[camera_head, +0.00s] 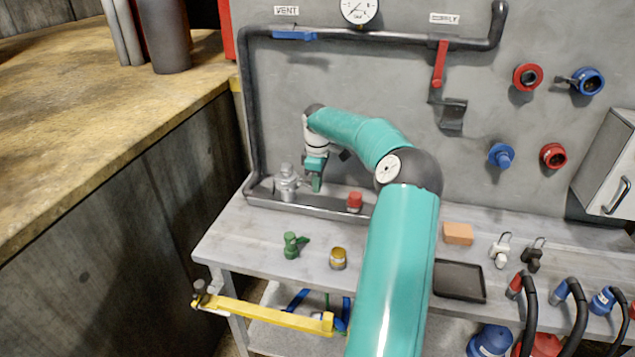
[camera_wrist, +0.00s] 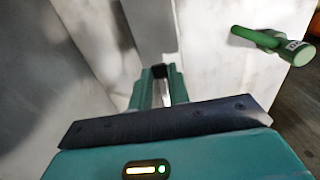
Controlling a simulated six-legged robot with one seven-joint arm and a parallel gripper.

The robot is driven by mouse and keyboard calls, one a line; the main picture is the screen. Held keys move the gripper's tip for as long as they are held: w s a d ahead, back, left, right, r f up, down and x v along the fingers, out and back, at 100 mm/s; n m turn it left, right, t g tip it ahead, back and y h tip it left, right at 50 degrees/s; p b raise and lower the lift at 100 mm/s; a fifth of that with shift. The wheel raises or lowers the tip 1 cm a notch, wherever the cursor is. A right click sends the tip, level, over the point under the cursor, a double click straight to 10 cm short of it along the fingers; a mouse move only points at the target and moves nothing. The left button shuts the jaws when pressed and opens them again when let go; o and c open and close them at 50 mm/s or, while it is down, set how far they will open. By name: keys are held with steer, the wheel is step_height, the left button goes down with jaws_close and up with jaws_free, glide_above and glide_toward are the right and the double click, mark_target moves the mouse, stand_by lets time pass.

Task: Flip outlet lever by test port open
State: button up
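A small green valve with a lever handle (camera_head: 293,245) stands on the grey bench. A grey fitting (camera_head: 286,184) sits at the left end of the bench's back trough. My gripper (camera_head: 316,186) points down just right of this fitting, behind the green valve and apart from it. In the wrist view the fingers (camera_wrist: 161,82) are close together with a dark piece at the tips. I cannot tell whether they are shut. No test port label is readable.
A red knob (camera_head: 354,202) and a yellow-topped jar (camera_head: 338,258) stand near the valve. A blue lever (camera_head: 294,35) under VENT and a red lever (camera_head: 439,65) under SUPPLY are on the wall pipe. A yellow bar (camera_head: 265,312) runs below the bench front.

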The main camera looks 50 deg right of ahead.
jaws_close()
steer(key=shift+w+a+r+g+h, duration=0.15)
steer(key=shift+w+r+g+h, duration=0.2)
steer(key=shift+g, duration=0.45)
steer(key=shift+s+r+g+h, duration=0.1)
steer(key=shift+r+g+h, duration=0.25)
steer(key=shift+g, duration=0.25)
steer(key=o, duration=0.8)
jaws_free()
steer(key=shift+c, duration=0.2)
